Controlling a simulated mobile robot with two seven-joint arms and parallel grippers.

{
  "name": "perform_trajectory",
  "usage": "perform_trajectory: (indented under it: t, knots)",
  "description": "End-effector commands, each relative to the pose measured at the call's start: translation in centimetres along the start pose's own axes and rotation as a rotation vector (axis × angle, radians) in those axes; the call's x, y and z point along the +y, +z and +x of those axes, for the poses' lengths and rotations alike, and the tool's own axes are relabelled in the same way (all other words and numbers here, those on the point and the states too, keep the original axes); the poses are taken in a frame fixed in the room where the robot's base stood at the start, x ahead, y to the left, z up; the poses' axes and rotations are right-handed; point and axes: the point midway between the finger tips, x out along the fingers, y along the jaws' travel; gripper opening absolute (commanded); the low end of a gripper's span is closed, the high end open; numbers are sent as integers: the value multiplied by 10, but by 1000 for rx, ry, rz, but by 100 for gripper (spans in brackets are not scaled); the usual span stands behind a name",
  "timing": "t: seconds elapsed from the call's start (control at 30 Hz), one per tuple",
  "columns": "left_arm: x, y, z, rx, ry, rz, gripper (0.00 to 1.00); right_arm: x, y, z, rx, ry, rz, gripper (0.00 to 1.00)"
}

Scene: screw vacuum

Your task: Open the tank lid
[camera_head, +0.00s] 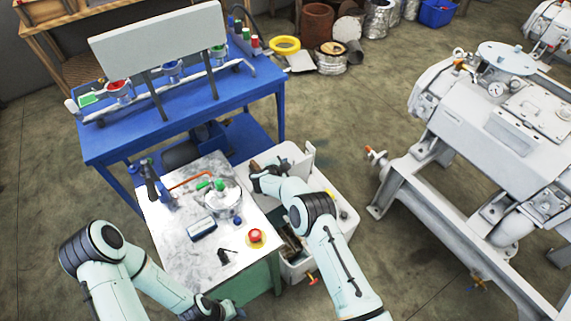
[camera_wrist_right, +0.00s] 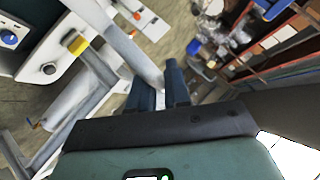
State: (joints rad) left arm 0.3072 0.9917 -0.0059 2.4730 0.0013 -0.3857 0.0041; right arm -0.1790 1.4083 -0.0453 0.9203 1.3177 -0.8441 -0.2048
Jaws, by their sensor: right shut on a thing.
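A white tank (camera_head: 346,238) stands right of the work bench, partly hidden by my right arm. Its inside shows dark parts, so its top is at least partly open. A pale upright panel, seemingly the lid (camera_head: 308,160), rises at its far end. My right gripper (camera_head: 258,172) is at the far left side of the tank, beside this panel. In the right wrist view, my right gripper (camera_wrist_right: 160,88) is shut on a white bar-like edge (camera_wrist_right: 138,55), seemingly the lid's edge. My left gripper (camera_head: 228,312) is low at the bottom edge; its fingers are unclear.
The bench (camera_head: 178,238) holds a round metal vessel (camera_head: 222,200), a red button (camera_head: 255,236) and small tools. A blue table (camera_head: 130,140) stands behind. A large white machine (camera_head: 500,120) on a frame stands right. Floor between tank and machine is mostly clear.

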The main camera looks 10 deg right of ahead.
Motion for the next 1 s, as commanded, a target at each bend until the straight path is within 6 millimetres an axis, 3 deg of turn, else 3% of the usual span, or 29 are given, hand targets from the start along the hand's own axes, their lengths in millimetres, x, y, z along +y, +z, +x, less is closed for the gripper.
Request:
perform_trajectory:
  t: [0.2, 0.23, 0.3, 0.73, 1.0]
  knots:
    - [-1, 1, 1, -1, 0, 0, 43, 3, 4, -1, -9, 3, -1, 0]
    - [-1, 1, 1, -1, 0, 0, 43, 3, 4, -1, -9, 3, -1, 20]
    - [-1, 1, 1, -1, 0, 0, 43, 3, 4, -1, -9, 3, 0, 36]
    - [-1, 2, 2, -2, -1, -1, 43, -1, 0, -5, -8, 6, 0, 36]
    - [-2, 3, 3, -3, -1, -1, 43, -42, -35, -37, -3, -6, 6, 36]
